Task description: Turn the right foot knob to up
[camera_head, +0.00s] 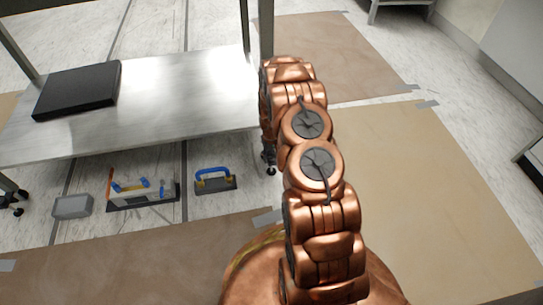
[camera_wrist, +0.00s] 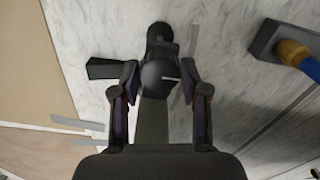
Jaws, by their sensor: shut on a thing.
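The right foot knob (camera_wrist: 157,80) is a dark round knob with a short pale line on its right half, pointing right. It sits below the dark wheel part (camera_wrist: 160,38) of the foot in the wrist view. My gripper (camera_wrist: 159,82) has one finger on each side of the knob and is shut on it. In the head view my copper arm covers most of the foot at the steel table's right front leg. Only a small dark part of the foot (camera_head: 270,170) shows at the arm's left edge.
The steel table (camera_head: 190,90) bears a black flat case (camera_head: 78,90). On the floor below are a blue-handled tool (camera_head: 215,180), a tool tray (camera_head: 143,196) and a grey box (camera_head: 72,207). Brown floor sheets (camera_head: 440,190) lie clear at right.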

